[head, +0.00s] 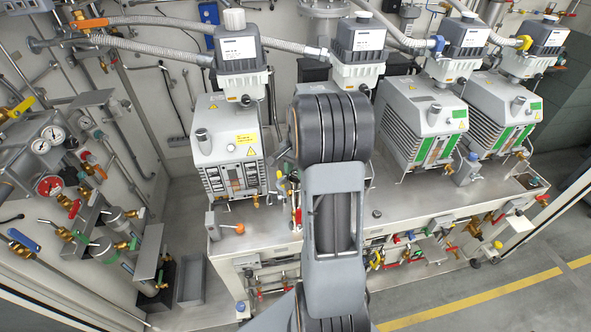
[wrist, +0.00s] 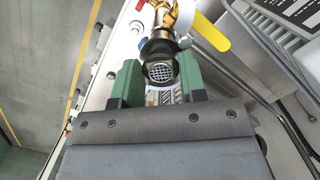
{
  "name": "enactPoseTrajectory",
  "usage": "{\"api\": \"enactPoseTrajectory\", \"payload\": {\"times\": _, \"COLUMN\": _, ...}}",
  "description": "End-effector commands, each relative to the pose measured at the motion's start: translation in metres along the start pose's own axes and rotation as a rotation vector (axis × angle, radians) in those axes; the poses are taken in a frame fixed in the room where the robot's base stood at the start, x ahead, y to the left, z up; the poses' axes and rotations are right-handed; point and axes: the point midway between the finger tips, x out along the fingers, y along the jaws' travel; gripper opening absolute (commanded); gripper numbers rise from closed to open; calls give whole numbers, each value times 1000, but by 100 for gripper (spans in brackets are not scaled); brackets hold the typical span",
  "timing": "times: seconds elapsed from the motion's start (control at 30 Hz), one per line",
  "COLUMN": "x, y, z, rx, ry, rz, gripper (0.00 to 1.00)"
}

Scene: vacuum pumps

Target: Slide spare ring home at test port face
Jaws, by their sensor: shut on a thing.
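My gripper (wrist: 158,80) shows in the wrist view as two green fingers on a dark grey body. It is shut on the spare ring (wrist: 161,73), a dark round piece with a pale mesh screen between the fingers. The test port (wrist: 158,47) is a dark fitting directly behind the ring, with a brass valve (wrist: 174,14) beyond it. The ring lines up closely with the port face; I cannot tell whether they touch. In the head view my arm hides the gripper, ring and port.
A yellow lever handle (wrist: 211,32) sticks out right of the port. Pumps (head: 226,145) stand along the bench (head: 330,222). Pipes and gauges (head: 52,133) crowd the left wall. The floor (head: 440,296) at front right is clear.

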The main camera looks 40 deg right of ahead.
Motion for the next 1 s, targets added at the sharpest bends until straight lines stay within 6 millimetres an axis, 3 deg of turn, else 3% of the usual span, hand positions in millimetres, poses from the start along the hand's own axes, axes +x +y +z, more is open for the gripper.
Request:
{"api": "enactPoseTrajectory", "payload": {"times": 0.73, "x": 10, "y": -1, "z": 0, "rx": -3, "ry": -1, "rz": 1, "gripper": 17}}
{"api": "enactPoseTrajectory", "payload": {"times": 0.77, "x": 10, "y": -1, "z": 0, "rx": -3, "ry": -1, "rz": 1, "gripper": 41}}
{"api": "enactPoseTrajectory", "payload": {"times": 1.0, "x": 10, "y": -1, "z": 0, "rx": -3, "ry": 0, "rz": 1, "gripper": 64}}
